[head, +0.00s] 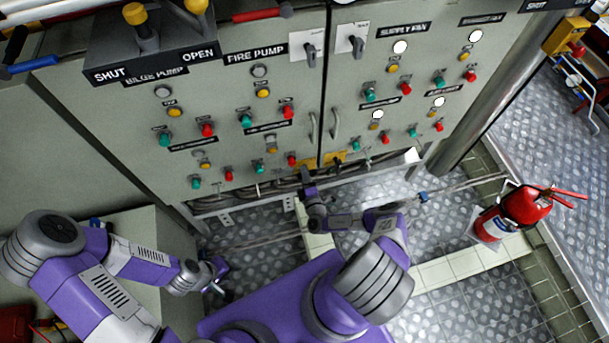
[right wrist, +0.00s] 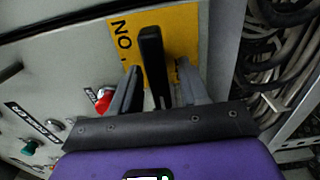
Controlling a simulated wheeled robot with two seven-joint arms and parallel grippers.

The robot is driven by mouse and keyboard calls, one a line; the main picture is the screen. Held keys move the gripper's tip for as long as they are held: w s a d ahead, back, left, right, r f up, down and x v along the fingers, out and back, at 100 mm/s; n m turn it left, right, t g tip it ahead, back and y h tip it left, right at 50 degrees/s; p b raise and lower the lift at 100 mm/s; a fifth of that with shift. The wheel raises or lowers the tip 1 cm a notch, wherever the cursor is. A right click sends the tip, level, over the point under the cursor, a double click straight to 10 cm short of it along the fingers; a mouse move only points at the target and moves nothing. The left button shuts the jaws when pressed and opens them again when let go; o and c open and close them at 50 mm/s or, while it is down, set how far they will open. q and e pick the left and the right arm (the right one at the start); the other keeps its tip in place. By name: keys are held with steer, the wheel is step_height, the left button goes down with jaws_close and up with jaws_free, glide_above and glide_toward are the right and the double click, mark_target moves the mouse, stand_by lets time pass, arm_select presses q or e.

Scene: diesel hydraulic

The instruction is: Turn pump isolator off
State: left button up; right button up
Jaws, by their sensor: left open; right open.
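In the head view a yellow plate (head: 304,162) shows low on the cabinet, just above my right gripper (head: 307,178). In the right wrist view the two fingers of my right gripper (right wrist: 159,88) are open, one on each side of the lever. I cannot tell whether either touches it. My left gripper (head: 219,275) is open and empty, low beside the grey box at the left.
The grey cabinet (head: 235,95) carries several buttons and lamps; a red button (right wrist: 104,101) is close beside my right fingers. Cables (right wrist: 275,75) run past the plate's right side. A fire extinguisher (head: 524,207) stands at the right on the tread-plate floor.

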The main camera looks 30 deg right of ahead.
steer(key=p+v, duration=0.1)
steer(key=v, duration=0.6)
steer(key=shift+s, duration=0.3)
steer(key=p+v, duration=0.1)
steer(key=v, duration=0.7)
stand_by(0.5)
